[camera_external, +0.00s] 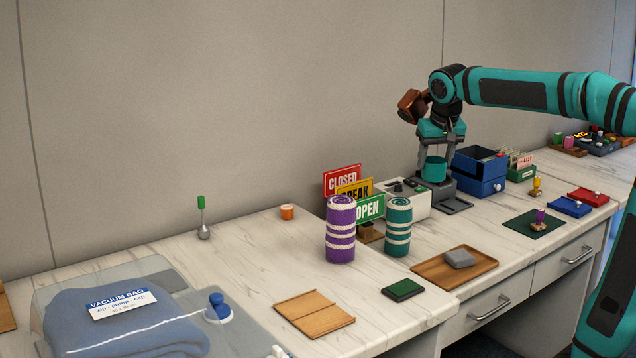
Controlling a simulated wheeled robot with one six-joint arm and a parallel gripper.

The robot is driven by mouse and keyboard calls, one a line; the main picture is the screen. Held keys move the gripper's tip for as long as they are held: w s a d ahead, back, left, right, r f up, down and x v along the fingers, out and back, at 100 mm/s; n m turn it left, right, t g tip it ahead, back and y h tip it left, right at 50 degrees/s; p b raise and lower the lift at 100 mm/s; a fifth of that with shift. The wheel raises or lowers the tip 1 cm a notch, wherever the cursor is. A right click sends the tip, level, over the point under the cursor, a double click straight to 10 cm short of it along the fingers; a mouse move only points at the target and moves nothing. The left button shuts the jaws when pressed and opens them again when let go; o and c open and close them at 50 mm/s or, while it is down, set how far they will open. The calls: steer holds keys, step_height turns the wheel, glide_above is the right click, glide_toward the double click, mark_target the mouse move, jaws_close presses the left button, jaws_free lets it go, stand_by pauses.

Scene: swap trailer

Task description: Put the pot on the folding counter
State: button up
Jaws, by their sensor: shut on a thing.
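My teal arm reaches in from the right, and its wrist is above the back of the counter. A small orange pot-like jar (288,213) with a pale top stands upright on the left counter (255,265), near the wall and well left of my gripper. I cannot tell whether this is the task's pot, nor which counter section folds.
A dark stand with a teal cylinder (434,169) is below my wrist. Blue boxes (480,172), a white device (405,195), signs (342,180) and rolled purple (341,235) and teal (398,230) towels crowd nearby. A vacuum bag (120,318) covers the left front. Counter around the orange jar is clear.

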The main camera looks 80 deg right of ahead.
steer(key=w+a+r+n, duration=0.2)
steer(key=w+n, duration=0.2)
steer(key=w, duration=0.9)
steer(key=n+t+y, duration=0.2)
steer(key=n+y, duration=0.3)
steer(key=n, duration=0.9)
glide_above(191, 264)
steer(key=s, duration=0.2)
steer(key=shift+w+d+f, duration=0.15)
steer(key=shift+f, duration=0.3)
steer(key=shift+w+d+f, duration=0.1)
steer(key=shift+d+f, duration=0.05)
steer(key=shift+f, duration=0.3)
steer(key=shift+f, duration=5)
steer(key=shift+f, duration=0.15)
